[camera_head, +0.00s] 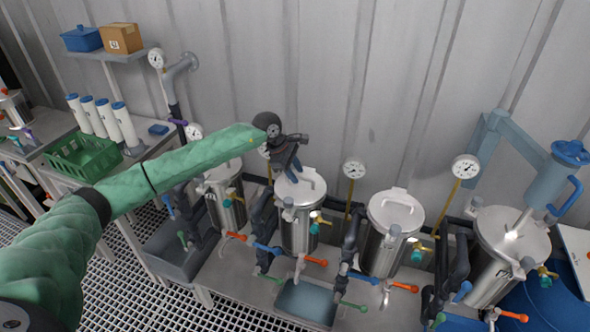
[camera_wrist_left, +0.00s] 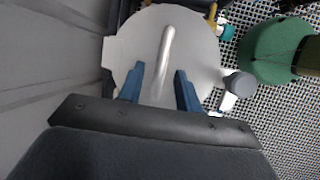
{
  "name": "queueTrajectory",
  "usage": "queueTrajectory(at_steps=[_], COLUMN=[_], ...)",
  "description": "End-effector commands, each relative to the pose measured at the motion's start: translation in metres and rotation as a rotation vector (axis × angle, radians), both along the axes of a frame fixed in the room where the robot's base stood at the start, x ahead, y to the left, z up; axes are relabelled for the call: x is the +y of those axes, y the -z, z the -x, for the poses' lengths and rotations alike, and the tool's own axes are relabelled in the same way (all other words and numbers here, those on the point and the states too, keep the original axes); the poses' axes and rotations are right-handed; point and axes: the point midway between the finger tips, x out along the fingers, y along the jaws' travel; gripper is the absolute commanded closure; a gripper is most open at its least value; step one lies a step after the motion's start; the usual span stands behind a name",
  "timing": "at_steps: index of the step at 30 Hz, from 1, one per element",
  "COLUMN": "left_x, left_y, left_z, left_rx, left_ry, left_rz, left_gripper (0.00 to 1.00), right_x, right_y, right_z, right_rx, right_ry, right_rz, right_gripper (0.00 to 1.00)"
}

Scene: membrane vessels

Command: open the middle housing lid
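A row of steel housings stands on the bench in the head view. My left gripper (camera_head: 290,176) is over the light-grey lid (camera_head: 311,190) of the second housing from the left (camera_head: 298,230), which I take as the middle one. The lid looks closed. In the left wrist view, the round lid (camera_wrist_left: 205,55) has a pale bar handle (camera_wrist_left: 166,50). My left gripper (camera_wrist_left: 160,84) is open, its two blue fingers apart on either side of the handle's near end. I cannot tell whether they touch it. My right gripper is not in view.
Other lidded housings stand left (camera_head: 226,215) and right (camera_head: 382,250), and a larger vessel (camera_head: 495,265) is far right. Pressure gauges (camera_head: 354,168) and dark pipes with coloured valve handles crowd around them. A green crate (camera_head: 83,160) is on the left table.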

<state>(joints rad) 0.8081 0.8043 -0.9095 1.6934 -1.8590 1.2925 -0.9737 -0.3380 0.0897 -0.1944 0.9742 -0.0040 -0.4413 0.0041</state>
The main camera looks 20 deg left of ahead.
Motion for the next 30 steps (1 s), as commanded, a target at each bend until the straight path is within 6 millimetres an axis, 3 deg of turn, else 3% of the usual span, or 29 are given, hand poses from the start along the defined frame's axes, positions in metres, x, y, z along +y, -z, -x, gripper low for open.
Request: queueTrajectory(at_steps=[8, 13, 26, 30], left_x=[0.0, 0.0, -0.004, -0.01], left_y=[0.001, 0.001, -0.002, -0.006], left_z=[0.0, 0.0, -0.003, -0.005], left_rx=[0.0, 0.0, 0.025, 0.072], left_ry=[0.0, 0.0, 0.0, 0.001], left_rz=[0.0, 0.0, -0.001, -0.003], left_gripper=[0.68, 1.0, 1.0, 1.0], right_x=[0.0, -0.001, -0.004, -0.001], right_y=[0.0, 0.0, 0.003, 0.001], right_z=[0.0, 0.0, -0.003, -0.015], right_rx=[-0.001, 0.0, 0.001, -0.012], right_ry=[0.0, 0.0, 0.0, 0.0], right_rz=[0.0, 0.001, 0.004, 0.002], right_gripper=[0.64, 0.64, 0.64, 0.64])
